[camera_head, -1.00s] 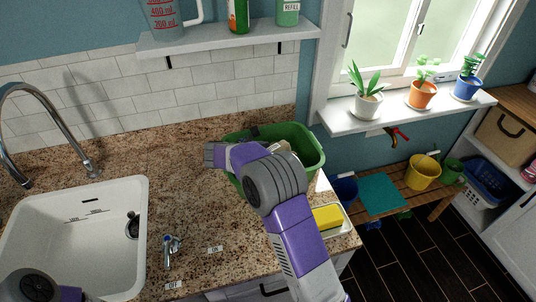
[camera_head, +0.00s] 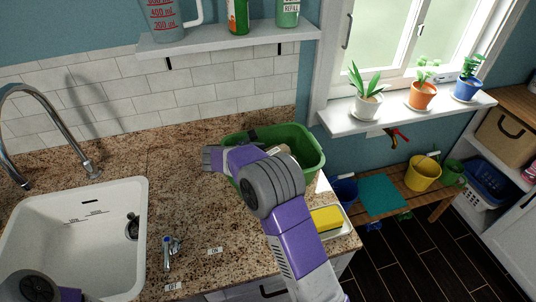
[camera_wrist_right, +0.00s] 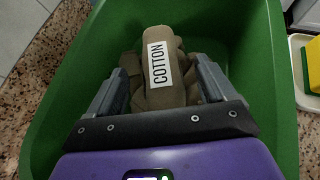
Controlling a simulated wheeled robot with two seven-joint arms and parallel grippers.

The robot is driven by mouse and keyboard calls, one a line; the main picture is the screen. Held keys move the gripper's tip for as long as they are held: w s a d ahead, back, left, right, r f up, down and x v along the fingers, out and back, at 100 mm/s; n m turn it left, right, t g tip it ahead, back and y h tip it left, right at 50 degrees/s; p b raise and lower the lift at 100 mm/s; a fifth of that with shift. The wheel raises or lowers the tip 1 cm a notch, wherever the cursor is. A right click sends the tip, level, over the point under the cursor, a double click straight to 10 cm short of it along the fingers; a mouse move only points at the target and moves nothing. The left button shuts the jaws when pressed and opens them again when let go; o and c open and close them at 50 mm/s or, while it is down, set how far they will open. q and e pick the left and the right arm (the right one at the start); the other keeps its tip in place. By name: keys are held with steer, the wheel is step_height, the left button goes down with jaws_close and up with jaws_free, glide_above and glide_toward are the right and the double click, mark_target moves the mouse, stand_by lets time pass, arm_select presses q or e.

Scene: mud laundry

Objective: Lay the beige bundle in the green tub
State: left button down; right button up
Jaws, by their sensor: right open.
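The green tub (camera_head: 312,142) stands on the granite counter at the back right, and its rim also shows in the right wrist view (camera_wrist_right: 262,60). The beige bundle (camera_wrist_right: 161,55), with a white COTTON label, lies inside the tub. In the head view only a small pale part of it (camera_head: 281,149) shows past my right wrist. My right gripper (camera_wrist_right: 162,84) is open in the tub, with one finger on each side of the bundle; whether they touch it is unclear. The head view hides the fingertips behind my arm. My left gripper is out of view; only part of that arm shows at lower left.
A white sink (camera_head: 75,235) with a tap is at the left. A yellow sponge (camera_head: 327,217) lies in a white dish (camera_head: 342,227) in front of the tub. A small tap (camera_head: 170,250) stands near the front edge. A shelf (camera_head: 230,37) hangs above the counter.

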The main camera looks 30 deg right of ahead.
steer(key=v, duration=1.1)
steer(key=shift+p, duration=0.3)
steer(key=shift+a, duration=0.1)
